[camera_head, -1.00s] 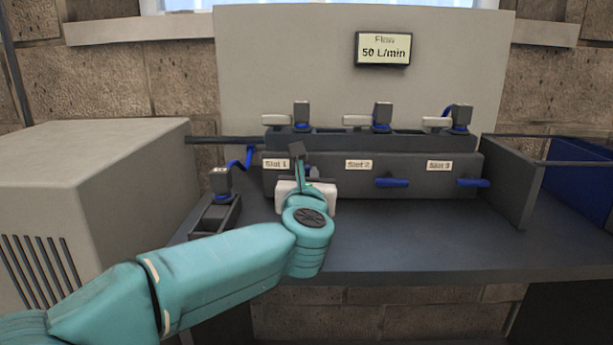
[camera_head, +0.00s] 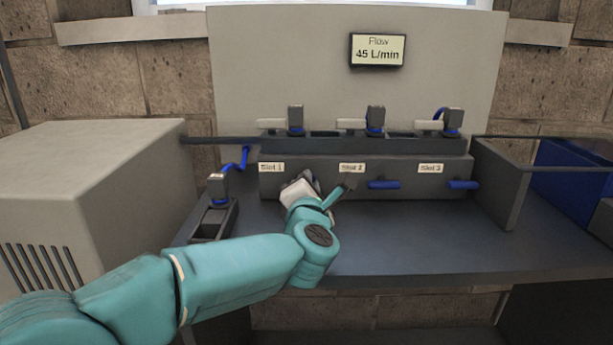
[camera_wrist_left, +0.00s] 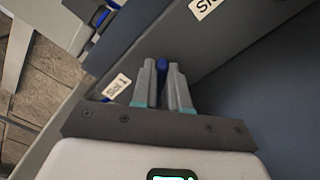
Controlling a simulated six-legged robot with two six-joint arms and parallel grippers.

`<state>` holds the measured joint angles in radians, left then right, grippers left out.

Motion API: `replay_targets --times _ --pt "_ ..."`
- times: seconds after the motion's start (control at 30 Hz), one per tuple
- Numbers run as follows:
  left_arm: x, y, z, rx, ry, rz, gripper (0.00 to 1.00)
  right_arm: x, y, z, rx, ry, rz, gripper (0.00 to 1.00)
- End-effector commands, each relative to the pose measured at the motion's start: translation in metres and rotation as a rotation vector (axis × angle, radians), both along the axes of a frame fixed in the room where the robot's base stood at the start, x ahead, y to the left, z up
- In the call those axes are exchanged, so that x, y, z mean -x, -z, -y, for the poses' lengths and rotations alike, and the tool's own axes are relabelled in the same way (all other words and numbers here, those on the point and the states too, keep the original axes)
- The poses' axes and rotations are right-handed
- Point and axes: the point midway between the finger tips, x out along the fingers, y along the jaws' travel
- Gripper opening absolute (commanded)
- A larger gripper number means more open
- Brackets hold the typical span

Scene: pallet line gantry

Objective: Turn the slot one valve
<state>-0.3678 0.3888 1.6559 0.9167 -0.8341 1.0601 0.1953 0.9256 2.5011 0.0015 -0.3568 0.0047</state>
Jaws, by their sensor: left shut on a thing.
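The slot one valve handle (camera_wrist_left: 162,65) is a blue lever; a bit of it shows between my finger tips in the left wrist view. My left gripper (camera_wrist_left: 163,78) is shut on it, with the wrist rolled at a tilt. In the head view my left gripper (camera_head: 307,180) is at the manifold (camera_head: 415,187) front, just right of the Slot 1 label (camera_head: 271,168), and its own body hides the handle. The flow display (camera_head: 377,50) reads 45 L/min. My right gripper is in neither view.
Blue handles for slot two (camera_head: 384,185) and slot three (camera_head: 463,185) stick out to the right, both lying level. A dark holder (camera_head: 214,221) with a plug stands left of my arm. A grey cabinet (camera_head: 90,190) is at left. The bench front (camera_head: 420,240) is clear.

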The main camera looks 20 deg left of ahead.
Motion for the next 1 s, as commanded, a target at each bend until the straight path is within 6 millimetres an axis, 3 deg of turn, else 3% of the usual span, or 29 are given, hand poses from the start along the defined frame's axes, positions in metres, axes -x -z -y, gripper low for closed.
replay_targets --times 0.5,1.0 --pt "-0.001 0.005 0.003 -0.424 -0.001 -0.122 0.0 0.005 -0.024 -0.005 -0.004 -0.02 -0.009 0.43" --pt "-0.001 0.009 0.003 -0.599 -0.001 -0.172 0.0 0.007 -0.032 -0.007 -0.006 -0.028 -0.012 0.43"
